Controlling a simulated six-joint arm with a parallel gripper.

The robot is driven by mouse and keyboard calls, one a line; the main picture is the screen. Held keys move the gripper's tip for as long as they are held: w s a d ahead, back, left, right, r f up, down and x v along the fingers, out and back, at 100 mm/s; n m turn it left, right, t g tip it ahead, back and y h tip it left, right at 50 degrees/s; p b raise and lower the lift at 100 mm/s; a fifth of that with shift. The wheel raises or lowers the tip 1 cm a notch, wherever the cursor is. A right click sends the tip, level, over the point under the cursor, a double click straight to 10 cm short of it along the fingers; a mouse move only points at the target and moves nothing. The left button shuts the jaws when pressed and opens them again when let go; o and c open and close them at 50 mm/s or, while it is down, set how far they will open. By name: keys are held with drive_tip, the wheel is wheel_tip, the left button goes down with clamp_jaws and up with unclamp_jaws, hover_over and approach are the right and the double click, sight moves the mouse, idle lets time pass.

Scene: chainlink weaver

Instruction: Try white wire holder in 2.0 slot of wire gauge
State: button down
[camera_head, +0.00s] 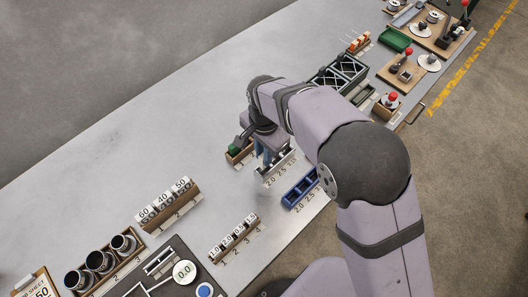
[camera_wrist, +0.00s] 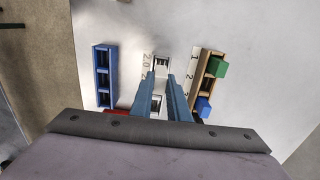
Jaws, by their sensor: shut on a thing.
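The wire gauge (camera_head: 277,168) is a light row of blocks on the table, with labels 2.0, 2.5 and 3.0 along its front. My gripper (camera_wrist: 162,74) has its two blue fingers pointing down over the gauge. In the wrist view the fingertips are at the block beside the 2.0 label. The fingers are shut on a small pale piece, which I take to be the white wire holder. It is hard to tell from the pale gauge, and I cannot see whether it sits in the slot. In the head view my wrist hides it.
A wooden rack (camera_wrist: 197,84) numbered 1 to 3 holds a green block (camera_wrist: 218,67) and a blue block (camera_wrist: 203,107); its middle place looks empty. A blue tray (camera_wrist: 104,75) lies on the gauge's other side.

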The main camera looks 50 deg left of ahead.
drive_tip(key=shift+f+b, duration=0.8)
drive_tip(key=shift+f, duration=0.8)
drive_tip(key=c, duration=1.6)
unclamp_jaws()
drive_tip(key=shift+r+b, duration=1.25)
drive_tip(key=shift+r, duration=2.4)
